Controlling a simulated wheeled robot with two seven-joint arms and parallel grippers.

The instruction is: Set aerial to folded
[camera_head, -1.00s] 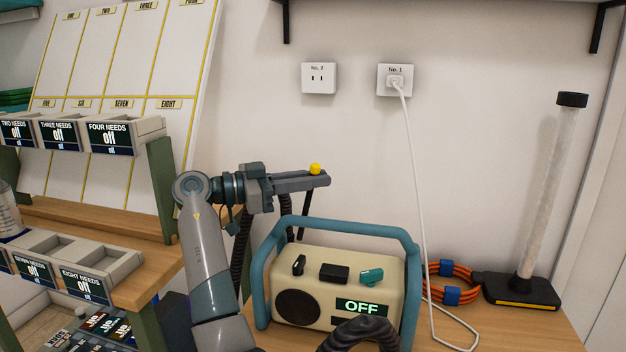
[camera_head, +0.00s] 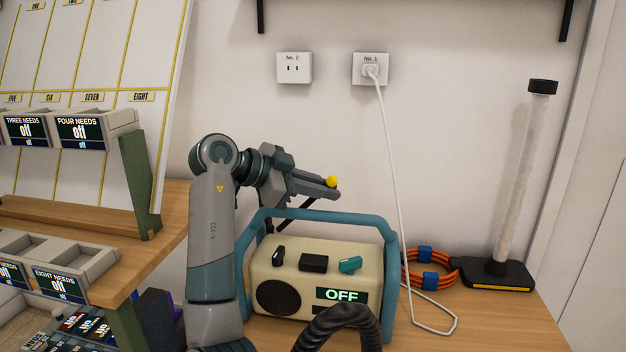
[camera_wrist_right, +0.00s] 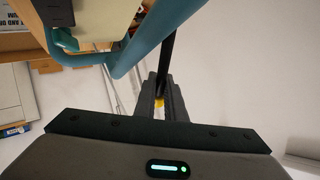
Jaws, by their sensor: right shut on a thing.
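The radio (camera_head: 285,262) is cream with a teal carrying frame and stands on the wooden table, its display reading OFF. Its aerial is a thin dark rod (camera_head: 290,214) with a yellow tip (camera_head: 331,181). The rod leans up to the right behind the top bar of the frame. My right gripper (camera_head: 322,188) is shut on the aerial near the tip, above the radio. In the right wrist view the black rod (camera_wrist_right: 167,62) runs between the fingers, with the yellow tip (camera_wrist_right: 159,102) showing there. The rod's lower end is hidden. My left gripper is out of view.
An orange cable coil (camera_head: 428,270) and a black-based clear tube (camera_head: 512,180) stand further right. Shelves with bins (camera_head: 85,262) are at left.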

